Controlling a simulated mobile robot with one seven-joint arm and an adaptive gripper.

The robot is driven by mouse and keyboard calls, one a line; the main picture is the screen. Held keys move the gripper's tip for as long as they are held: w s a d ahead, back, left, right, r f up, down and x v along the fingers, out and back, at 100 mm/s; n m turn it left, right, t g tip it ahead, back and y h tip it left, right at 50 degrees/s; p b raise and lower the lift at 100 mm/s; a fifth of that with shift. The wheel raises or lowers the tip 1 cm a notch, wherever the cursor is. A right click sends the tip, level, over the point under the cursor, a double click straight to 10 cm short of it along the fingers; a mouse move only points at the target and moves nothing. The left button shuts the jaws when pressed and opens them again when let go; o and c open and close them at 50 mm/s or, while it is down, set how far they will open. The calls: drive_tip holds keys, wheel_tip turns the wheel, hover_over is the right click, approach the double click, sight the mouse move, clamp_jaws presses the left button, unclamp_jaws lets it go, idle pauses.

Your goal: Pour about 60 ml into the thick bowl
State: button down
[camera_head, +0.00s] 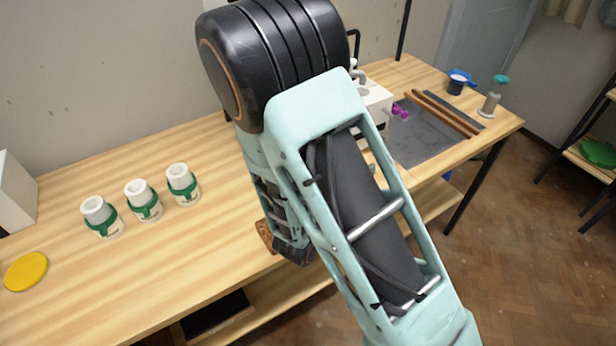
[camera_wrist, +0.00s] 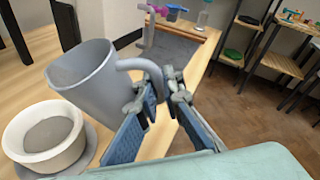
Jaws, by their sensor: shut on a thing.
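A grey jug (camera_wrist: 85,85) with a side handle is in the wrist view. My gripper (camera_wrist: 155,92) is shut on its handle and holds it beside the thick bowl. The thick white bowl (camera_wrist: 18,140) stands to the left of the jug and lower, on a grey round plate (camera_wrist: 92,150). The bowl's inside looks grey; I cannot tell whether that is liquid. The jug's mouth faces up and toward the left; no stream shows, and I cannot see a liquid level in it. In the head view my arm hides the jug and the bowl.
Three white jars with green bands (camera_head: 143,201) stand on the wooden table (camera_head: 215,222), near a yellow disc (camera_head: 26,271). A grey slab (camera_head: 420,145) with wooden sticks (camera_head: 446,113), a blue cup (camera_head: 459,82) and a teal-topped bottle (camera_head: 492,98) are at the right. Table near the jars is clear.

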drive_tip(key=f+b, duration=0.1)
drive_tip(key=d+f+m+y+b, duration=0.1)
drive_tip(key=f+b, duration=0.1)
drive_tip(key=d+f+m+b, duration=0.1)
drive_tip(key=shift+w+f, duration=0.1)
drive_tip(key=shift+f, duration=0.15)
drive_tip(key=shift+d+f+m+g+y+p, duration=0.15)
drive_tip(key=shift+d+m+g+y+p, duration=0.2)
drive_tip(key=shift+y+p, duration=0.25)
drive_tip(key=shift+w+f+m+p, duration=0.15)
drive_tip(key=shift+f+m+p, duration=0.1)
drive_tip(key=shift+p, duration=0.55)
drive_tip(key=shift+f, duration=0.15)
